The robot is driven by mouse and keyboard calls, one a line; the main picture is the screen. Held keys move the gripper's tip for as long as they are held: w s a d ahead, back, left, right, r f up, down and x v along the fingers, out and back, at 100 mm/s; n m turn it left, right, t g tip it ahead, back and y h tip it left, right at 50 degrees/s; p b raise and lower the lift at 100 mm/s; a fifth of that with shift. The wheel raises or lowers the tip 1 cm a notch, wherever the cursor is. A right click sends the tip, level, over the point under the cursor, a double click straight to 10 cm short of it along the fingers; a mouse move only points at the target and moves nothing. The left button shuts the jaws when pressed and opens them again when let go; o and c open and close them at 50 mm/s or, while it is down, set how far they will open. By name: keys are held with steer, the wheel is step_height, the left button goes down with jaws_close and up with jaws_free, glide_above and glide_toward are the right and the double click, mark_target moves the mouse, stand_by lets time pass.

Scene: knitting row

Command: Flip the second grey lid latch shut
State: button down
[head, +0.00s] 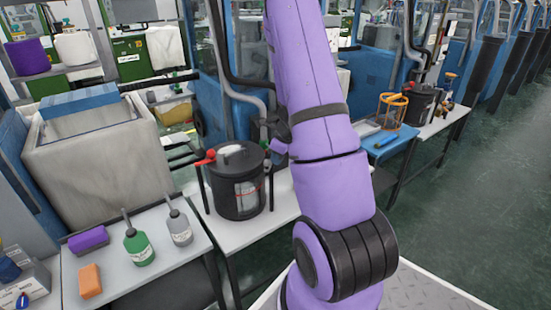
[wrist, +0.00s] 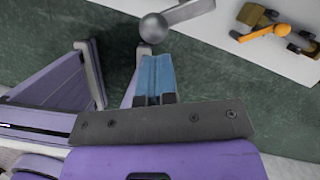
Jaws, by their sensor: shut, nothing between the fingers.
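A black canister (head: 238,190) with a dark lid stands on the near white table, with a red latch handle (head: 203,159) sticking out at its left. A second dark canister (head: 420,104) stands on a farther table. In the wrist view a grey lever with a round ball knob (wrist: 153,27) reaches in from the top; I cannot tell which lid it belongs to. My gripper (wrist: 154,62) has its blue fingers shut and empty, pointing up just below the knob, with a small gap in the picture. In the head view my arm hides my gripper.
An orange wire basket (head: 390,109) stands beside the far canister. Green and grey bottles (head: 138,245) stand on the left table. Green floor is open at right.

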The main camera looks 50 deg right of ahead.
steer(key=shift+w+a, duration=0.1)
steer(key=shift+w, duration=0.2)
